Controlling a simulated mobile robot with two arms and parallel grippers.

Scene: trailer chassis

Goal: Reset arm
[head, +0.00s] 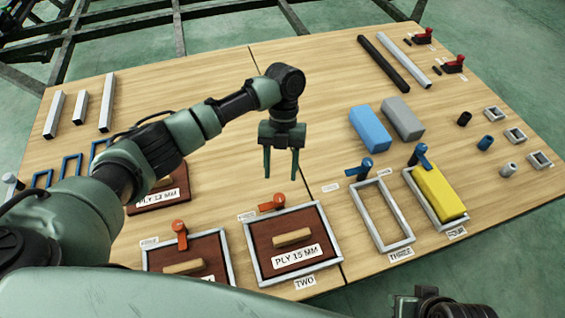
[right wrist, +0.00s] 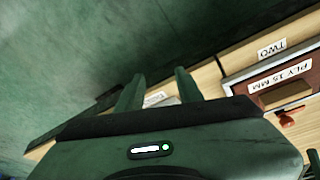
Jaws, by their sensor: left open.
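My left gripper (head: 281,176) hangs over the middle of the table (head: 225,80), fingers pointing down and apart, with nothing between them. Its arm reaches in from the left. My right gripper (right wrist: 157,88) shows in the right wrist view with its two fingers apart and nothing held. It is beside the table's edge, near the frame marked TWO. In the head view only a dark part of my right arm shows at the bottom right edge.
A PLY 15 MM panel (head: 270,243) sits in frame TWO. Frame THREE (head: 403,228) is empty; frame FOUR holds a yellow block (head: 440,192). Blue (head: 370,128) and grey (head: 403,118) blocks lie behind. Upright clamp handles stand beside the frames. Bare wood lies under my left gripper.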

